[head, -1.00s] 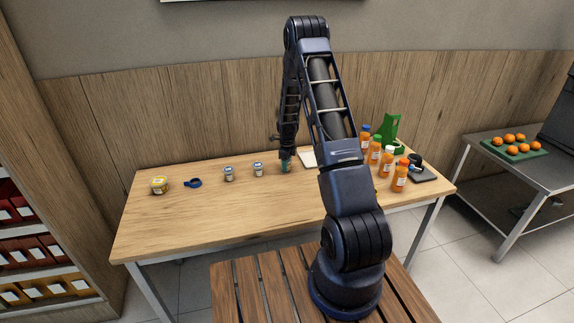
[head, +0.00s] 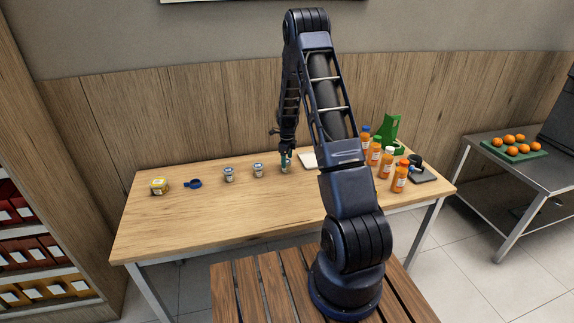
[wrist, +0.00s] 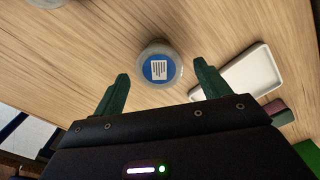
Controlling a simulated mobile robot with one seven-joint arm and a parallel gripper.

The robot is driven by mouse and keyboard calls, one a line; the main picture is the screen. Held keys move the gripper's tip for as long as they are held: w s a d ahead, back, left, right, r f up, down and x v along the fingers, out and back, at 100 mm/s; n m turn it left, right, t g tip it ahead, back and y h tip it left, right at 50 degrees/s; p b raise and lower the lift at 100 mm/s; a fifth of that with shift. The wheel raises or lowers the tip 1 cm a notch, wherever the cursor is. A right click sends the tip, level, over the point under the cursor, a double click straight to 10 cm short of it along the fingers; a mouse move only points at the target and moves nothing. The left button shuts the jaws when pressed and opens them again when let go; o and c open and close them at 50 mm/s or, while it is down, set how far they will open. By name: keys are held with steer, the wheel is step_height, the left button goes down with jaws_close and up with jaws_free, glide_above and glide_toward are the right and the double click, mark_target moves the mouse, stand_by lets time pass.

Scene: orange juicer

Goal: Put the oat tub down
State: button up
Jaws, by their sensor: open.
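A small tub with a blue and white lid label, which I take for the oat tub (head: 285,168), stands upright on the wooden table (head: 215,215). In the wrist view the tub (wrist: 158,69) shows from above, between and a little beyond the two green fingertips. My gripper (head: 286,156) is open just above it, with the fingers apart and nothing held between them. Whether a finger still touches the tub's rim cannot be told.
Two similar tubs (head: 258,170) (head: 228,174) stand to the left, then a blue ring-shaped item (head: 194,183) and a yellow tub (head: 159,186). A white tray (wrist: 250,76) lies close on the right. Several orange bottles (head: 386,162) stand further right. The front table area is clear.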

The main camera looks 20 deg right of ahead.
steer(key=s+r+n+t, duration=0.1)
steer(key=s+r+n, duration=0.25)
steer(key=r, duration=0.75)
steer(key=s+r+n, duration=0.2)
steer(key=s+r, duration=0.2)
steer(key=r, duration=0.7)
steer(key=s+a+r+n+t, duration=0.1)
steer(key=s+a+r+n, duration=0.1)
steer(key=s+r+n, duration=0.75)
steer(key=s+r+n+t, duration=0.1)
steer(key=s+r+n, duration=0.1)
steer(key=s, duration=0.7)
steer(key=s+r+n, duration=0.3)
steer(key=s+n, duration=0.1)
steer(key=s, duration=0.5)
steer(key=s+r+n+t, duration=0.1)
steer(key=s+r+n, duration=0.1)
steer(key=s, duration=0.8)
steer(key=shift+a+r+n+t, duration=0.15)
steer(key=shift+r+n+t, duration=0.2)
steer(key=shift+n, duration=0.55)
